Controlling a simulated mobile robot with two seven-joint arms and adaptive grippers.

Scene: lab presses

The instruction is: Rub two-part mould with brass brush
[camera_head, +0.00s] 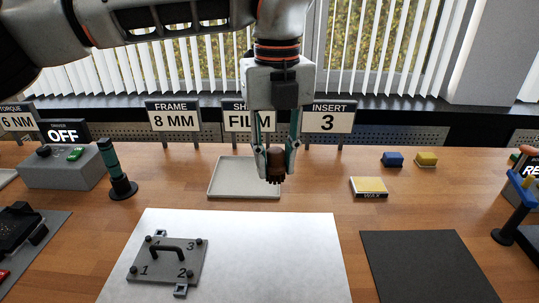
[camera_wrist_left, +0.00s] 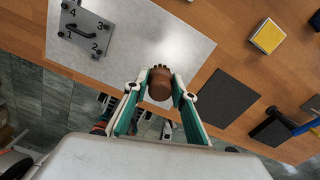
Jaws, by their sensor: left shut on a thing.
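The two-part mould (camera_head: 165,263) is a flat grey plate with a black handle, corner knobs and the numbers 1 to 4. It lies on the white mat (camera_head: 270,255) at the front left and shows at the upper left in the left wrist view (camera_wrist_left: 72,38). My left gripper (camera_head: 275,155) is shut on the brown brush (camera_head: 275,166), with its dark bristles pointing down. The brush is held up, behind and to the right of the mould, apart from it. The left wrist view shows the brush (camera_wrist_left: 161,84) between both fingertips. My right gripper is not in view.
A shallow pale tray (camera_head: 228,191) lies behind the mat. A green-and-black tool (camera_head: 112,165) stands upright at the left beside the driver box (camera_head: 65,170).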

